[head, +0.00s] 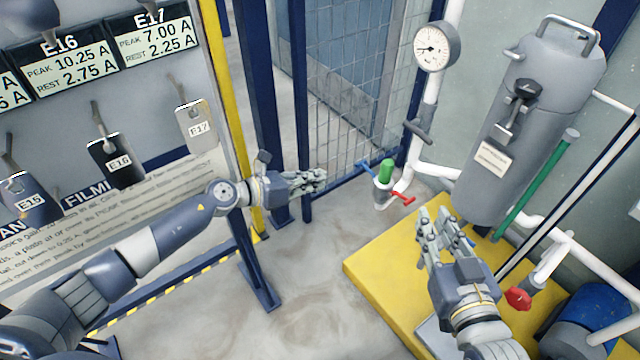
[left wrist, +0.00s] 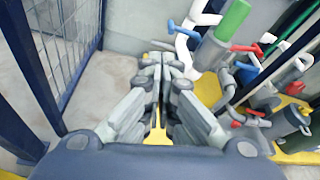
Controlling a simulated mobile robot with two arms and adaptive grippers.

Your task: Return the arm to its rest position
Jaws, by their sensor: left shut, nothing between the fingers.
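My left arm reaches in from the left in the head view. Its gripper (head: 322,180) is in mid-air in front of the blue-framed mesh fence. In the left wrist view the left gripper's fingertips (left wrist: 166,60) meet with nothing between them. My right gripper (head: 437,214) is at the lower right, above the yellow platform (head: 375,262). Its fingers look spread apart, with nothing seen between them.
A panel with hanging tags E15 (head: 30,203), E16 (head: 118,162) and E17 (head: 198,129) stands at left. A yellow post (head: 230,110) is behind my left arm. A grey tank (head: 540,120), gauge (head: 436,46) and pipes fill the right. The middle floor is clear.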

